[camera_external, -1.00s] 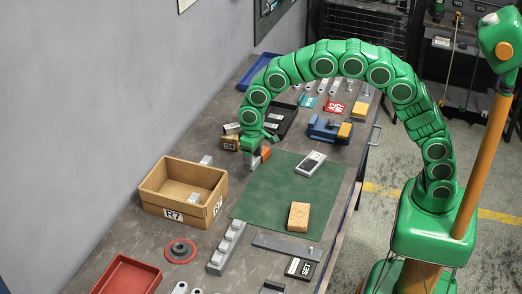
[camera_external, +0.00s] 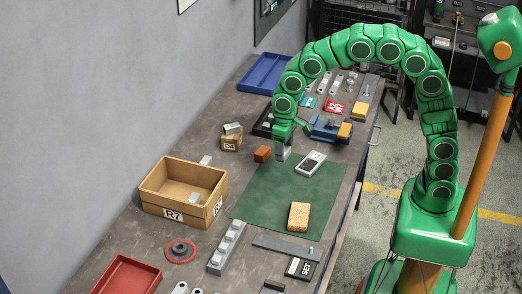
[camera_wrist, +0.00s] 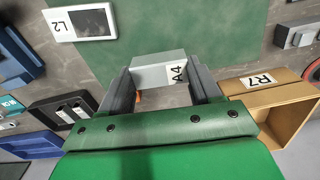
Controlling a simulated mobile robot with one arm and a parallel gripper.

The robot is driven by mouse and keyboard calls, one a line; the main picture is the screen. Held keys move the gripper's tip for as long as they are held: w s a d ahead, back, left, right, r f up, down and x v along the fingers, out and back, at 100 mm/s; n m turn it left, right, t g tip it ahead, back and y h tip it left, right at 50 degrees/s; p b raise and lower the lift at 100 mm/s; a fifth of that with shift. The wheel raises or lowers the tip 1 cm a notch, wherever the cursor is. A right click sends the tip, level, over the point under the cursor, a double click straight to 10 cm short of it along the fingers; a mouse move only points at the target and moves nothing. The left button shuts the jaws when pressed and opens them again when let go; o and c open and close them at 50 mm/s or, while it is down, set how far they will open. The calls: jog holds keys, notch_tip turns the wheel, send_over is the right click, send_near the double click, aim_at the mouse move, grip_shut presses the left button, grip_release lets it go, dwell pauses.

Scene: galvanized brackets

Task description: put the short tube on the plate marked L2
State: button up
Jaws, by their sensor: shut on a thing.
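My gripper (camera_external: 282,148) is shut on a short grey metal piece marked A4, the short tube (camera_external: 284,155). In the wrist view the tube (camera_wrist: 150,74) sits crosswise between the two dark fingers of my gripper (camera_wrist: 160,78), its label at the right end. The tube is over the far edge of the green mat, left of the plate marked L2 (camera_external: 311,163). The plate is pale with a dark panel and lies on the mat, apart from the tube. In the wrist view the plate (camera_wrist: 82,23) shows its L2 label, and its top looks clear.
A red-brown block (camera_external: 262,154) lies just left of the held tube. A cork-coloured block (camera_external: 299,216) lies on the mat. A blue vise-like tool (camera_external: 325,130) stands behind the plate.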

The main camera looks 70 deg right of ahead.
jog(key=s+d+r+m, duration=0.1)
jog(key=s+d+m, duration=0.1)
jog(key=s+d, duration=0.6)
jog(key=s+d+r+m, duration=0.1)
jog(key=s+d, duration=0.4)
jog(key=s, duration=0.7)
send_near(311, 161)
jog(key=shift+s+a+f+m, duration=0.15)
jog(key=shift+s+f+m, duration=0.2)
jog(key=shift+s, duration=0.45)
jog(key=shift+w+f, duration=0.5)
jog(key=shift+f, duration=0.15)
jog(key=shift+w+f, duration=0.2)
jog(key=shift+f, duration=1.55)
jog(key=shift+f, duration=0.15)
jog(key=o, duration=1.1)
